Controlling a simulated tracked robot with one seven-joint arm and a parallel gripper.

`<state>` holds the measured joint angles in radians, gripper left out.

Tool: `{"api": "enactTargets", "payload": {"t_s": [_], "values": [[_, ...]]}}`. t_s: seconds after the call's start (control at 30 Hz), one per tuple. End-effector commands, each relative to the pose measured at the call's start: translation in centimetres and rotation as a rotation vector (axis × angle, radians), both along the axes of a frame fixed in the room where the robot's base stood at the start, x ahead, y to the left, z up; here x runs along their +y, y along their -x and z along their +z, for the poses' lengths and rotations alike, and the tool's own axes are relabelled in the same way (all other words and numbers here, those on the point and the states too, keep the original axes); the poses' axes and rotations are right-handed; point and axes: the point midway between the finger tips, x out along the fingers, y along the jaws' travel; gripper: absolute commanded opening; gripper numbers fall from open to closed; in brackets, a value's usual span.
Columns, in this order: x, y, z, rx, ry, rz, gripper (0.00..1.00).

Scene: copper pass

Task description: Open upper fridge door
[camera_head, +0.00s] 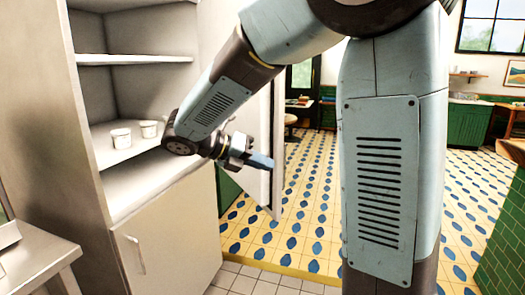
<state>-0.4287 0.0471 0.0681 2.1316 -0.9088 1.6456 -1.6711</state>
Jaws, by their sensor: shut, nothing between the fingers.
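The fridge is a tall pale unit on the left, and its upper compartment is open to view, with shelves (135,58) inside. The upper fridge door (263,190) stands swung open on the right side, seen at a steep angle. Its upper part is largely hidden behind my arm. The lower fridge door (170,240) is closed, with an upright handle (136,254). My gripper (268,163) is shut and empty. It overlaps the inner side of the open upper door in the picture; I cannot tell whether it touches.
A metal counter (40,255) stands at the lower left. Open patterned floor (305,215) lies beyond the door, with green cabinets (468,124) at the far right. My arm hides much of the middle.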

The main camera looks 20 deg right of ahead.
Motion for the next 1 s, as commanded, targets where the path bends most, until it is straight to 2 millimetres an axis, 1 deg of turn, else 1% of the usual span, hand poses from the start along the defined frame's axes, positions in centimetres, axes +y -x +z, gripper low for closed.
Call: {"api": "enactTargets", "payload": {"t_s": [0.03, 0.2, 0.3, 0.4, 0.5, 0.57, 0.67, 0.77, 1.0], "values": [[1.3, -1.3, -0.2, 0.087, 0.067, 0.064, 0.0], [5.4, -4.8, -0.1, 0.361, 0.287, 0.232, 0.0], [7.6, -6.2, -0.2, 0.485, 0.394, 0.292, 0.0], [9.3, -7.2, -0.3, 0.573, 0.471, 0.327, 0.0], [10.4, -7.7, -0.4, 0.625, 0.517, 0.346, 0.0], [10.6, -7.8, -0.4, 0.642, 0.531, 0.351, 0.0], [10.3, -8.0, -0.4, 0.652, 0.541, 0.353, 0.0], [9.2, -8.2, -0.4, 0.651, 0.539, 0.351, 0.0], [5.2, -9.0, -0.4, 0.65, 0.537, 0.35, 0.0]]}}
